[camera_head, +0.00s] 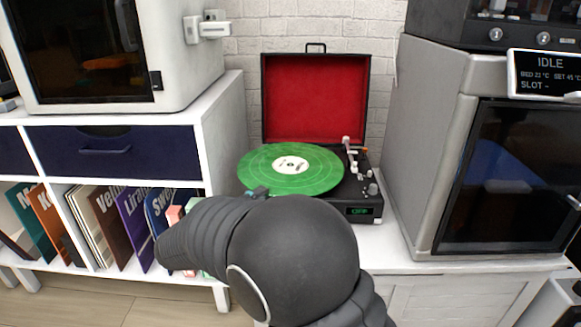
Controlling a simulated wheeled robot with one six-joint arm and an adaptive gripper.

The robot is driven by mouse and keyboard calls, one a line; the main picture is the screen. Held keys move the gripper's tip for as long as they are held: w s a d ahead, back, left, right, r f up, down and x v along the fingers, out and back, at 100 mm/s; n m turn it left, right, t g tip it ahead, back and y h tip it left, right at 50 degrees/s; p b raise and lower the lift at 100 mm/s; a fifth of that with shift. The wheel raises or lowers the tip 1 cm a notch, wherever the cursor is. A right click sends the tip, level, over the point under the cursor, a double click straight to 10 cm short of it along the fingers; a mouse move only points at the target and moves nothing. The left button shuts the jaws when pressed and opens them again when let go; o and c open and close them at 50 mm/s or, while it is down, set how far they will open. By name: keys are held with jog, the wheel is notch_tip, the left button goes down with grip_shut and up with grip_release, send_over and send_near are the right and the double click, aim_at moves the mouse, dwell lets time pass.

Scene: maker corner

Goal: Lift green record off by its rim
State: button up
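The green record (307,182) with a white centre label lies about level on the open suitcase-style record player (370,189). Its left rim reaches out past the player's left side. The player's tonearm (350,155) stands to the right of the record, apart from its label. My dark arm comes up from the bottom of the view and covers most of my gripper. Only a small dark and teal tip of my gripper (258,192) shows at the record's front left rim. I cannot tell whether it touches the rim or how far its fingers are apart.
The player's red-lined lid (316,98) stands open behind the record. A grey machine (432,150) with an "IDLE" screen stands close on the right. A white cabinet (222,125) and a shelf of record sleeves (105,215) are on the left. A brick wall is behind.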

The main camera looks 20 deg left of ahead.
aim_at(281, 179)
jog(key=shift+a+x, duration=0.2)
jog(key=shift+x, duration=1.4)
jog(key=shift+a+x, duration=0.25)
jog(key=shift+x, duration=1.4)
jog(key=shift+w, duration=0.15)
grip_shut()
jog(key=shift+r, duration=0.1)
